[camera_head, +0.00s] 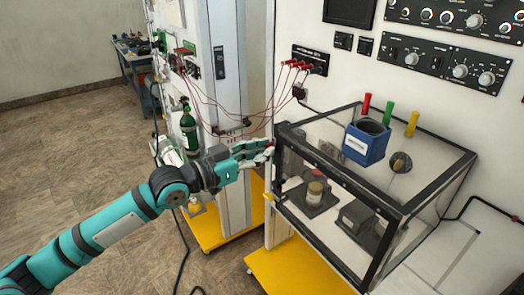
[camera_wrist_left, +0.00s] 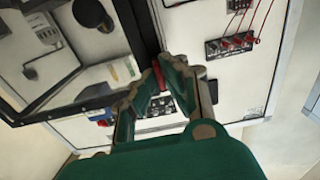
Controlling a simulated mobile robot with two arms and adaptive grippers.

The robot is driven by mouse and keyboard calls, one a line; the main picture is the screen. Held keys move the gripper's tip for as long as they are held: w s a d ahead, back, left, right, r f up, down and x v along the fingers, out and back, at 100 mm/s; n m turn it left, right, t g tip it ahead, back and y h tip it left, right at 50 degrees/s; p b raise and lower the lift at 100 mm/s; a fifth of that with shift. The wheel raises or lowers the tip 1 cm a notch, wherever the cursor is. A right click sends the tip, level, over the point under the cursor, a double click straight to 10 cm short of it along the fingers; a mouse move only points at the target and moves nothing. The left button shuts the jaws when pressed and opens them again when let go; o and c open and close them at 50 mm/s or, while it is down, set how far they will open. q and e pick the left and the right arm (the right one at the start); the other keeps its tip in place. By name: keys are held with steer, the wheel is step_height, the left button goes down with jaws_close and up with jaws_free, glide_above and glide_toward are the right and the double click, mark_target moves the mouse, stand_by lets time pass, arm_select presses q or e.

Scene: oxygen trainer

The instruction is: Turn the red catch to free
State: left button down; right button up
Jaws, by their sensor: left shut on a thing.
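The red catch (camera_wrist_left: 158,74) is a small red piece at the dark frame edge of the clear box (camera_head: 282,128). It sits between the fingers of my left gripper (camera_wrist_left: 154,84) in the wrist view, partly covered by them. In the head view my left gripper (camera_head: 263,151) reaches the box's near left upper corner, shut on the catch, which is mostly hidden there. How far the catch is turned cannot be told. My right gripper is in neither view.
Inside the box is a jar (camera_head: 314,190). Red cables (camera_head: 245,105) hang between the panels left of it. A green cylinder (camera_head: 188,128) stands further left. The floor at left is clear.

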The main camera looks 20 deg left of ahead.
arm_select(q)
steer(key=c, duration=1.5)
jaws_free()
steer(key=shift+o, duration=0.2)
steer(key=v, duration=1.2)
steer(key=shift+w+a+f, duration=0.1)
